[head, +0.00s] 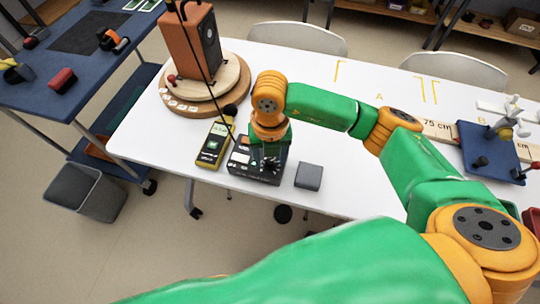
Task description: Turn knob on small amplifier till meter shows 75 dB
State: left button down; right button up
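The small amplifier (240,163) is a dark box near the front edge of the white table. My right gripper (270,163) points down at its right part, at the front panel or just above it. The gripper hides part of the box, and I cannot make out the knob apart from the dark fingers. Whether the fingers are open or shut on it is too small to tell. The yellow sound meter (213,146) lies just left of the amplifier, its small screen facing up; its reading is not legible. My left gripper is not in view.
An orange-brown speaker (188,45) stands on a round wooden turntable (232,88) behind the meter. A grey block (308,176) lies right of the amplifier. A blue board (480,145) and wooden ruler (438,131) are at the right. A blue bench (40,95) stands left.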

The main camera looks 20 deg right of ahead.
aim_at(270, 162)
jog(key=shift+r, duration=0.1)
notch_tip(270, 162, up, 7)
jog(key=shift+b, duration=0.35)
dwell(0.3)
